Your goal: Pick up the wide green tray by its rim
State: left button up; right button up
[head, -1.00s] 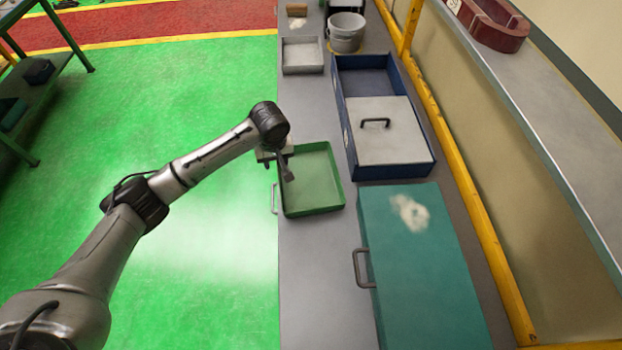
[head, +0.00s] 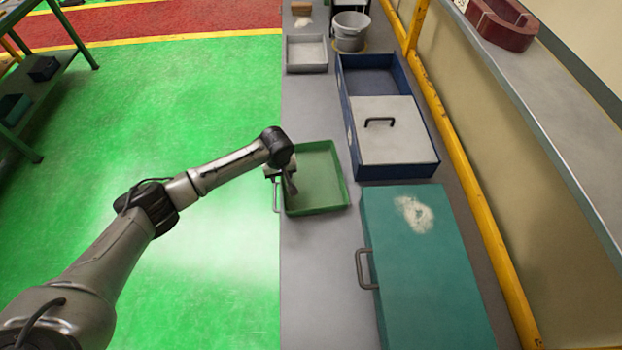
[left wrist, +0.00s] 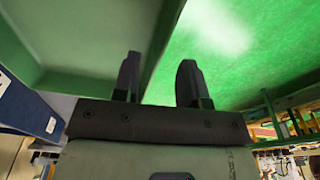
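The wide green tray (head: 322,180) lies on the grey bench, an open shallow box with a wire handle on its left side. My left gripper (head: 289,186) is at the tray's left rim, with one dark finger visible over the inside. In the left wrist view the two fingers of my left gripper (left wrist: 159,82) are apart, and the green tray (left wrist: 80,35) fills the upper left. The tray's edge runs between the fingers. I cannot tell whether either finger touches it. My right gripper is not in view.
A teal lidded box (head: 425,265) stands nearer on the bench. A blue box with a grey lid (head: 398,145) stands right of the tray. A small grey tray (head: 307,54) and a bucket (head: 350,31) stand farther back. A yellow rail (head: 470,185) borders the bench's right side.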

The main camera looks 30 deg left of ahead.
pick_arm(q)
jog(key=shift+w+a+f, duration=0.15)
jog(key=shift+f, duration=1.2)
jog(key=shift+c, duration=0.5)
grip_shut()
